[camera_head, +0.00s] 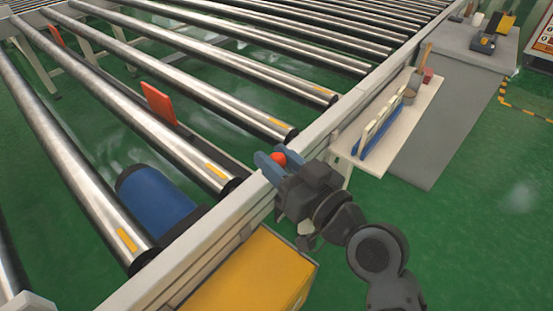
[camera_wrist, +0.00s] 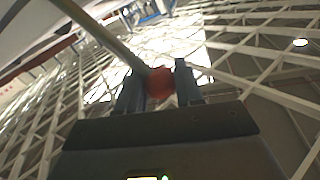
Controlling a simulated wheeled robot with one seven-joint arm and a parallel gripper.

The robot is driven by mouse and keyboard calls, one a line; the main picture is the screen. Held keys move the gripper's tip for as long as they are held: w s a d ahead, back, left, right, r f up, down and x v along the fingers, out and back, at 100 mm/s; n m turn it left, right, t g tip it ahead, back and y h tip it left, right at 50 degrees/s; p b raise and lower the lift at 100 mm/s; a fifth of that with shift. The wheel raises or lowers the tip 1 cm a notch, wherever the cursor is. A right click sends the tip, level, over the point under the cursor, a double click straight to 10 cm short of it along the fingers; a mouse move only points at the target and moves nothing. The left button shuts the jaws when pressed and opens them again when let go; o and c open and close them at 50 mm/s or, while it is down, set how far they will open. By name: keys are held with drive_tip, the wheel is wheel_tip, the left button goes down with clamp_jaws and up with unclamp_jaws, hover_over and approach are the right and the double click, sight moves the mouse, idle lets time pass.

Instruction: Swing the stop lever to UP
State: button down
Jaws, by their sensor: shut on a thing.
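The stop lever ends in a red ball knob (camera_head: 278,158) at the near side rail of the roller conveyor. My gripper (camera_head: 271,160) is shut on this knob, with one blue finger on each side. In the wrist view the knob (camera_wrist: 160,82) sits between the two dark fingers, and the lever's rod (camera_wrist: 100,35) runs from it to the upper left. In the head view the rod and its pivot are hidden by my gripper and arm. No UP mark can be read. Two orange stop plates, a nearer one (camera_head: 159,104) and a farther one (camera_head: 55,35), stand between rollers.
A yellow box (camera_head: 255,275) is below the rail, left of my arm. A shelf (camera_head: 372,166) with upright boards and a grey bench (camera_head: 445,120) stand to the right. Green floor is clear at the lower right.

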drive_tip(key=w+d+m+g+p, duration=0.1)
drive_tip(key=w+d+m+g, duration=0.1)
drive_tip(key=w+d+m, duration=0.7)
drive_tip(key=shift+w+d+f+p, duration=0.15)
drive_tip(key=shift+w+d+p, duration=0.25)
drive_tip(key=shift+w+d, duration=2)
drive_tip(key=shift+x, duration=1.1)
drive_tip(key=c, duration=0.8)
unclamp_jaws()
drive_tip(key=shift+w, duration=0.1)
drive_tip(key=shift+d, duration=0.1)
drive_tip(key=v, duration=0.7)
drive_tip(key=shift+s+d+r, duration=0.15)
drive_tip(key=shift+s+r, duration=0.15)
drive_tip(key=shift+s, duration=0.05)
drive_tip(key=shift+f, duration=0.1)
